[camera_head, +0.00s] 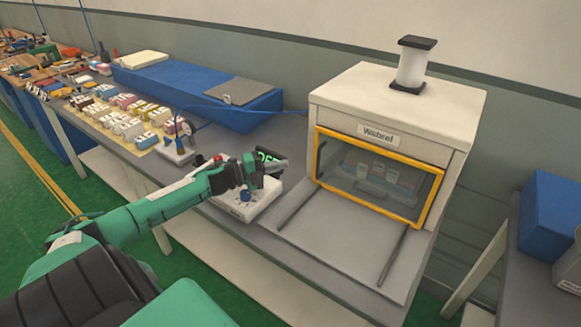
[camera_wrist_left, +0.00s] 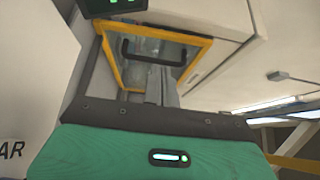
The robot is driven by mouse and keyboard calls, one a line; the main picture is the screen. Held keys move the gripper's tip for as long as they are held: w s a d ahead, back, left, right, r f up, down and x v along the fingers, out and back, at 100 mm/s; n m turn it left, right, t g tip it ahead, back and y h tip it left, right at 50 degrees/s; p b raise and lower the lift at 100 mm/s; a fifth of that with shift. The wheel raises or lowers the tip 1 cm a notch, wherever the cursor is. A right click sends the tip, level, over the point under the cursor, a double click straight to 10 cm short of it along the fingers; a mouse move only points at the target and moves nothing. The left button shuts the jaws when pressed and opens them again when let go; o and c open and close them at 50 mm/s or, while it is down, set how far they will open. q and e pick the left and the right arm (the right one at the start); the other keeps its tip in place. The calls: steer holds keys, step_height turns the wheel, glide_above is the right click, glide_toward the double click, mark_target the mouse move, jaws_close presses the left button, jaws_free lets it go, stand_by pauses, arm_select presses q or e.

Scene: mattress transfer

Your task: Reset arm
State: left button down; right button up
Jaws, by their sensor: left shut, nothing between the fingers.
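My left arm comes in from the left in the head view. Its gripper (camera_head: 268,174) is over the bench beside a small white device (camera_head: 238,208) with a blue knob, a red button and a green display. The gripper is shut and empty. In the left wrist view the shut gripper fingers (camera_wrist_left: 162,86) point towards the yellow-framed door of the white cabinet. My right gripper is in neither view.
The white cabinet (camera_head: 400,120) has a yellow-framed glass door (camera_head: 325,140) that looks closed. A grey plate (camera_head: 335,232) with two rails lies before it. A long blue box (camera_head: 190,88) and several small boxes are to the left. A blue box (camera_head: 550,220) is at the right.

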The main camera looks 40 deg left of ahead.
arm_select(q)
steer(key=shift+s+a+f, duration=0.1)
steer(key=shift+s+a, duration=0.3)
steer(key=shift+s, duration=0.15)
steer(key=shift+s+a+f, duration=0.1)
steer(key=shift+s+a, duration=0.25)
steer(key=shift+a, duration=0.15)
steer(key=shift+s+a, duration=0.2)
steer(key=shift+s, duration=0.1)
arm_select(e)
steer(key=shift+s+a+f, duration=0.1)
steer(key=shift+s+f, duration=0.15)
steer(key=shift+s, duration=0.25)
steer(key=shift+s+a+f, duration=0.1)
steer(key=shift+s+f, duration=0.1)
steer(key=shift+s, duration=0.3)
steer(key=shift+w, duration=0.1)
